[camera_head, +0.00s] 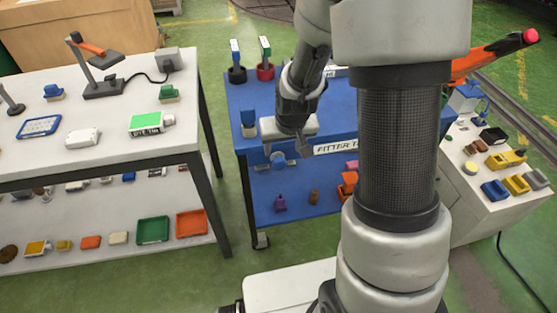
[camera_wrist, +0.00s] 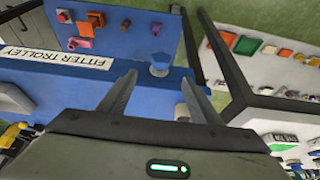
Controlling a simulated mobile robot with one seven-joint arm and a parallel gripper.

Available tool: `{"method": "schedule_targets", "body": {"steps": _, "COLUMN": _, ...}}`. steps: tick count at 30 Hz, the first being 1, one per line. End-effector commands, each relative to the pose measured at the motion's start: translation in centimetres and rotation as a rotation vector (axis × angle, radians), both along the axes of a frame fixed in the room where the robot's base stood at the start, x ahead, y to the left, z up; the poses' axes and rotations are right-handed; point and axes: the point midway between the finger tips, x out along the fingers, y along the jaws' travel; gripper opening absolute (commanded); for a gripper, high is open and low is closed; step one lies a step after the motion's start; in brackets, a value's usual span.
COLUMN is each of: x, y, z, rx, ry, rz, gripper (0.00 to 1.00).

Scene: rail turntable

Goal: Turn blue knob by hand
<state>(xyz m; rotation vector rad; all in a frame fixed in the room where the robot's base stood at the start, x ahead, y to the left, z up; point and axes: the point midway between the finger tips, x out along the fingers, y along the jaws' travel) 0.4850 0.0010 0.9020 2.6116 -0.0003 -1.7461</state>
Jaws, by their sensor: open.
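The blue knob (camera_wrist: 160,63) sticks out from the front of the blue fitter trolley (camera_wrist: 75,82). In the wrist view it appears just beyond my fingertips, in line with the gap between them. It also shows in the head view as a round blue knob (camera_head: 278,159) left of the "FITTER" label. My gripper (camera_wrist: 157,80) is open with nothing between its fingers. In the head view my gripper (camera_head: 291,146) is at the trolley's front edge, partly hiding the knob. I cannot tell whether a finger touches it.
A white bench (camera_head: 90,163) with small goods stands to the left, with a green floor gap before the trolley. The trolley's lower shelf holds small coloured parts. A pale cabinet (camera_head: 505,205) with coloured blocks stands to the right, behind my arm.

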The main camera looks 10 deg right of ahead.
Motion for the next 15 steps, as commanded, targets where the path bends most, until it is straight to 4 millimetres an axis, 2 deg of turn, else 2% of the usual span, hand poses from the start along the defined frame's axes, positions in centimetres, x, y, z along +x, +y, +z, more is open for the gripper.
{"method": "schedule_targets", "body": {"steps": 1, "x": 0.4, "y": 0.0, "z": -1.4, "rx": 0.000, "ry": 0.004, "rz": 0.000, "gripper": 0.58}}
{"method": "schedule_targets", "body": {"steps": 9, "x": 2.6, "y": 0.0, "z": -6.7, "rx": 0.000, "ry": 0.004, "rz": 0.000, "gripper": 0.58}}
{"method": "schedule_targets", "body": {"steps": 15, "x": 3.8, "y": 0.0, "z": -9.4, "rx": 0.000, "ry": 0.002, "rz": 0.000, "gripper": 0.58}}
